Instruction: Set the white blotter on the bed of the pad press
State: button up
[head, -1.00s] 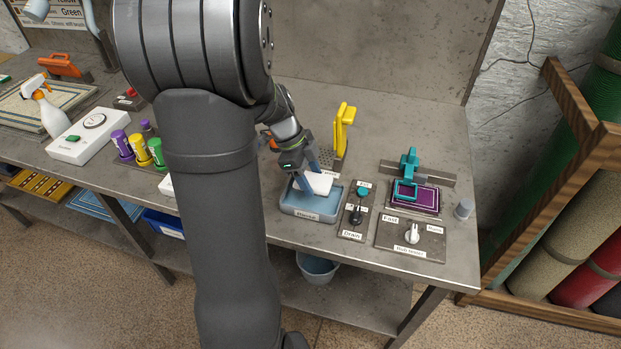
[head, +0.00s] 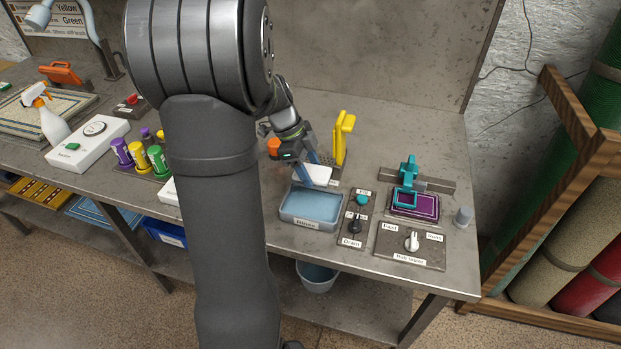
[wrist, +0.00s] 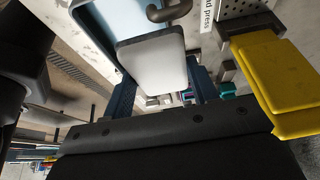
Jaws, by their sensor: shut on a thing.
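The white blotter (head: 318,175) is a flat white pad with a dark edge in the wrist view (wrist: 153,62). My gripper (head: 312,165) is shut on it, with blue fingers at its sides. It is held behind the blue rinse tray, low in front of the pad press. The pad press has a raised yellow lever (head: 341,138) and a perforated grey bed (head: 323,157), partly hidden by my gripper. In the wrist view the yellow lever (wrist: 268,65) is at right, and part of the perforated plate (wrist: 240,8) shows at the top. I cannot tell whether the blotter touches anything.
The blue rinse tray (head: 312,207) stands in front of the blotter. Coloured bottles (head: 140,153) stand left of my arm. Bench behind the clamp is clear.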

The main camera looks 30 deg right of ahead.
jog(key=w+d+f, duration=0.1)
jog(key=w+d, duration=0.7)
jog(key=w, duration=0.4)
jog(key=shift+f, duration=2.85)
jog(key=shift+f, duration=0.6)
jog(key=o, duration=1)
jog(key=v, duration=1.7)
jog(key=shift+r, duration=0.25)
